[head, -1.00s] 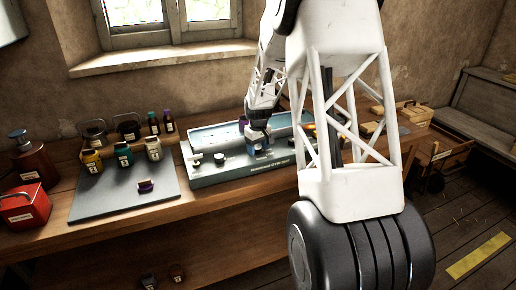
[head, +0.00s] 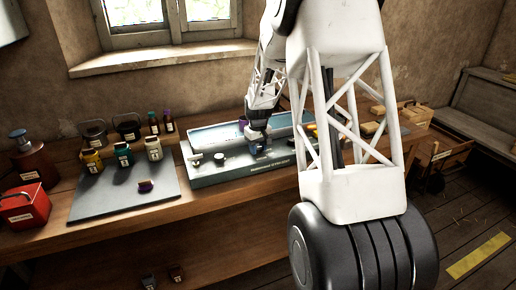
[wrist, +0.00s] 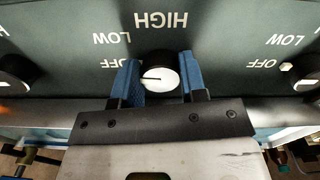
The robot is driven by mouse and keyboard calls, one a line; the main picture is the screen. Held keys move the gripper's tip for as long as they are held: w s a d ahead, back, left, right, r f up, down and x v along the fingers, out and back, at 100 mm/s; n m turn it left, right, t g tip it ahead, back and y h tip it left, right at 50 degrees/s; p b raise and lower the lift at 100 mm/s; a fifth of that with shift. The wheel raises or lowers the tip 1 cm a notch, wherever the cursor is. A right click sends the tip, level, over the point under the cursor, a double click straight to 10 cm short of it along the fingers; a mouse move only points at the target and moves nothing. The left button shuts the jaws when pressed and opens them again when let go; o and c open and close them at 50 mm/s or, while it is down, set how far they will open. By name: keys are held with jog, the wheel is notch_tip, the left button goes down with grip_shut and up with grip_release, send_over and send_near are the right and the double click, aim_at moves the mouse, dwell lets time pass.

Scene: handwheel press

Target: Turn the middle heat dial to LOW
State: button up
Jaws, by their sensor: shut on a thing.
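The middle heat dial (wrist: 160,77) has a black body and a white face with a dark pointer line. In the wrist view the line points left, near the OFF label (wrist: 108,63). The LOW label (wrist: 112,38) is above OFF, and HIGH (wrist: 160,20) is above the dial; the lettering appears upside down. My gripper (wrist: 159,80) has blue finger pads on either side of the dial and is shut on it. In the head view my gripper (head: 258,149) is at the front panel of the press (head: 215,178), and its fingers hide the dial.
Neighbouring dials stand left (wrist: 15,76) and right (wrist: 304,88) of the middle one in the wrist view. A red box (head: 25,208) stands further left.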

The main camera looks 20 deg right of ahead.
jog(key=m, duration=0.3)
jog(key=shift+m, duration=0.3)
jog(key=m, duration=0.4)
jog(key=shift+a, duration=0.15)
jog(key=o, duration=0.9)
jog(key=shift+o, duration=0.2)
jog(key=shift+r, duration=3.9)
